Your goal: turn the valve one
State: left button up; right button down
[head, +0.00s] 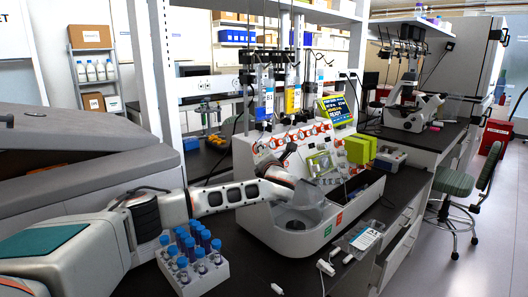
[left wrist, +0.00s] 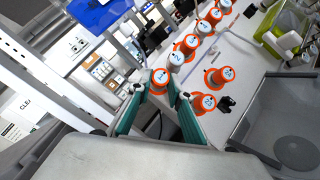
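The white cell processor (head: 262,148) stands on the dark bench, with a row of orange-and-white valve knobs on its sloped face. My left arm reaches in from the left in the head view, with its gripper (head: 288,152) at the left part of that face. In the left wrist view my left gripper (left wrist: 161,94) is open, its teal fingers apart. One valve knob (left wrist: 159,78) shows between or just beyond the fingertips; I cannot tell whether they touch it. More knobs (left wrist: 189,43) run up and right. The knob numbers are too small to read surely. My right gripper is not in view.
A blue-capped tube rack (head: 190,272) stands at the front, near my left arm. Fluid bags (head: 292,98) hang above the processor, and its screen (head: 336,110) is lit. A clear bag (head: 362,240) lies on the bench at the right front.

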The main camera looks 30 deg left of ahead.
pick_arm(q)
grip_shut()
jog(key=n+y, duration=0.3)
jog(key=n, duration=0.2)
jog(key=shift+w+d+f+g+y, duration=0.15)
jog(key=shift+w+g+y, duration=0.05)
jog(key=shift+g+y, duration=0.2)
jog(key=o, duration=0.7)
grip_release()
jog(key=shift+o, duration=0.2)
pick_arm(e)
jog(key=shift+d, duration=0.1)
pick_arm(q)
jog(key=shift+f, duration=0.1)
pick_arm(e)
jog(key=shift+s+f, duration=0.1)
pick_arm(q)
jog(key=v, duration=1.2)
